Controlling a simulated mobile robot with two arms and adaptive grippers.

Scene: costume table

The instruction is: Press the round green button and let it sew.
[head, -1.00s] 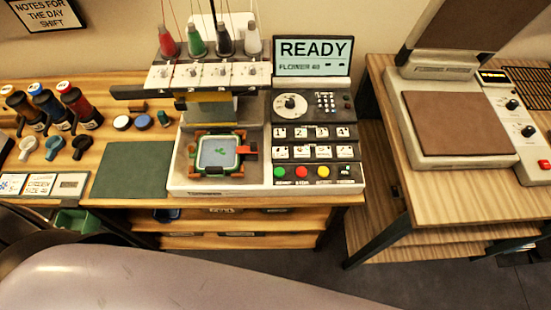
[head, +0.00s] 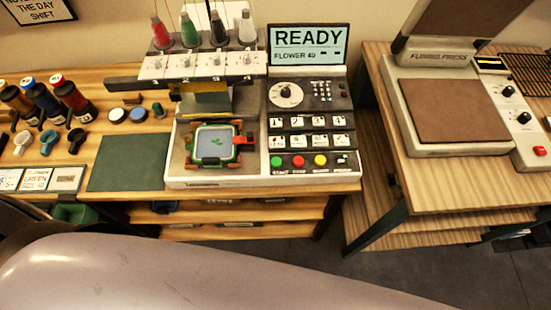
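The white embroidery machine (head: 220,183) stands on the wooden table. Its round green button (head: 276,161) is at the left of the bottom row, beside a red button (head: 298,161) and a yellow button (head: 320,160). The screen (head: 309,45) reads "READY" and a line like "FLOWER". A square green hoop (head: 212,145) with orange-red clamps sits under the needle head, holding pale fabric. Red, green, dark and white thread spools stand on top. Neither of my grippers shows in the head view.
A fusing press (head: 450,110) with its lid raised stands on a separate table at right, with a gap between the tables. Bottles (head: 70,98) and scoops stand at left. A green mat (head: 130,162) lies bare left of the machine. My own pale body part fills the lower foreground.

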